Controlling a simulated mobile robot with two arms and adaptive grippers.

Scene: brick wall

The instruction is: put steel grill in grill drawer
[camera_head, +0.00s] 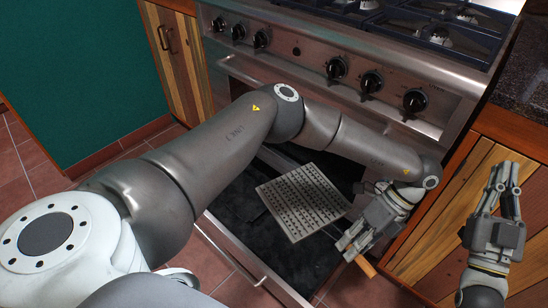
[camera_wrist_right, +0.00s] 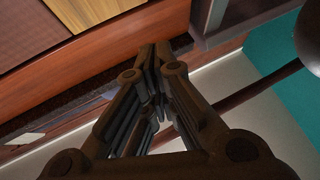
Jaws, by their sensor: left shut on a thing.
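The steel grill (camera_head: 303,203), a flat perforated metal plate, is over the open grill drawer (camera_head: 245,262) below the stove. From this angle I cannot tell whether it touches the drawer floor. My left gripper (camera_head: 352,246) is shut on the grill's handle side, at the plate's lower right. A wooden handle end (camera_head: 366,267) sticks out beneath the fingers. My left arm hides part of the drawer and the oven front. My right gripper (camera_head: 507,185) is apart at the right, its fingers together and empty; they also meet in the right wrist view (camera_wrist_right: 155,60).
The stove front with several black knobs (camera_head: 371,81) and a long bar handle (camera_head: 236,72) rises behind the drawer. Wooden cabinets stand on both sides, the right one (camera_head: 435,230) close to both grippers. Tiled floor (camera_head: 205,262) shows in front.

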